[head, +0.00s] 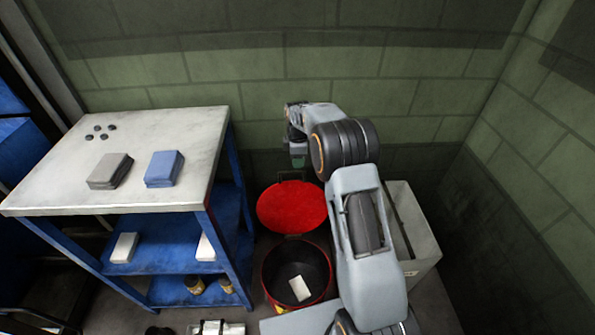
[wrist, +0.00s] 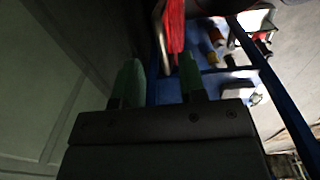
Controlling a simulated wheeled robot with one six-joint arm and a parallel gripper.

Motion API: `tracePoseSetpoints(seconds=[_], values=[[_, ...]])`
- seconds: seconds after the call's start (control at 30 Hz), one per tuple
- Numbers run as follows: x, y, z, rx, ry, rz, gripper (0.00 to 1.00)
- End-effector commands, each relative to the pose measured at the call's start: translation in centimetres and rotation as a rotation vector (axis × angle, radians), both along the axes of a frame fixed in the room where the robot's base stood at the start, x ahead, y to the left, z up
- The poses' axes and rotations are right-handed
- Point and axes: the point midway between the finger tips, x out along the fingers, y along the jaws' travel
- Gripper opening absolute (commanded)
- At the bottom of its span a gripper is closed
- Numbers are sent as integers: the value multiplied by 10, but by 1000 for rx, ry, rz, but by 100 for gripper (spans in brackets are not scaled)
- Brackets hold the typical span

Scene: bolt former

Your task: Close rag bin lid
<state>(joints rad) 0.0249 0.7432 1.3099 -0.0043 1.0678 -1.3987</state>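The rag bin (head: 323,300) is a round red bin with a dark inside, standing on the floor with its mouth open in the head view. A white folded rag (head: 299,288) lies inside. Its round red lid (head: 292,208) is raised open at the bin's back, toward the wall, with a thin dark handle at its top edge. My gripper (head: 298,163) is above the lid's top edge. In the wrist view, the green fingers of my gripper (wrist: 160,68) are apart, with nothing held. The lid (wrist: 175,30) shows edge-on just beyond them; I cannot tell whether they touch it.
A blue workbench (head: 160,130) stands at the left with a grey and a blue block on top. A grey open-topped box (head: 420,243) stands right of the bin, partly behind my arm. The green block wall (head: 240,70) is close behind.

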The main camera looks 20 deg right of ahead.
Motion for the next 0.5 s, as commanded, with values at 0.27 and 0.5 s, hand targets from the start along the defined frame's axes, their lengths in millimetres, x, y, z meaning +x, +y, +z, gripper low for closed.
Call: tracePoseSetpoints(seconds=[0.27,0.5], values=[[1,0,-39,0,1,-1,38],[1,0,-49,0,-1,-1,38]])
